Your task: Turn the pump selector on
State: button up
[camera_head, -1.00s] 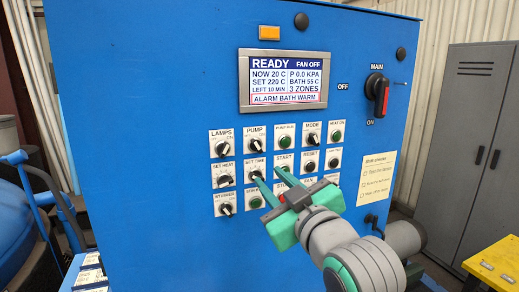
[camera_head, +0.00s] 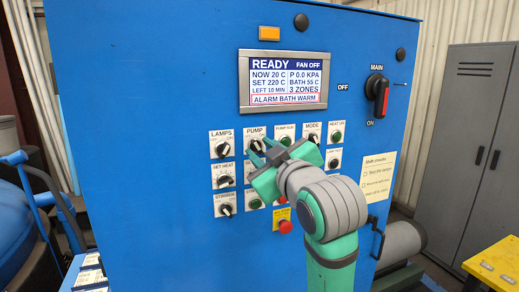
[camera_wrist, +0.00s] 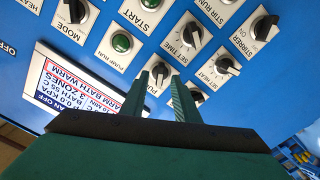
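The pump selector (camera_head: 255,146) is a black knob on a white plate labelled PUMP, in the top row of the blue panel. My gripper (camera_head: 260,150) is at it in the head view, with green fingers partly covering its lower right. In the wrist view the pump selector (camera_wrist: 160,72) shows between the tips of my open gripper (camera_wrist: 160,79), one finger on each side. I cannot tell whether either finger touches the knob. The knob's exact pointer direction is hard to read.
The lamps knob (camera_head: 221,149) is close on the left and the pump run button (camera_head: 284,140) close on the right. The set time knob (camera_wrist: 192,34) is near the fingers. A display (camera_head: 286,81) reads READY above. A red button (camera_head: 285,227) sits below my wrist.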

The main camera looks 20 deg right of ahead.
jog(key=shift+w, duration=0.8)
jog(key=shift+c, duration=0.7)
grip_shut()
jog(key=shift+m, duration=0.4)
jog(key=m, duration=0.4)
jog(key=shift+m, duration=0.4)
jog(key=m, duration=0.6)
jog(key=shift+d, duration=0.15)
jog(key=shift+m, duration=0.3)
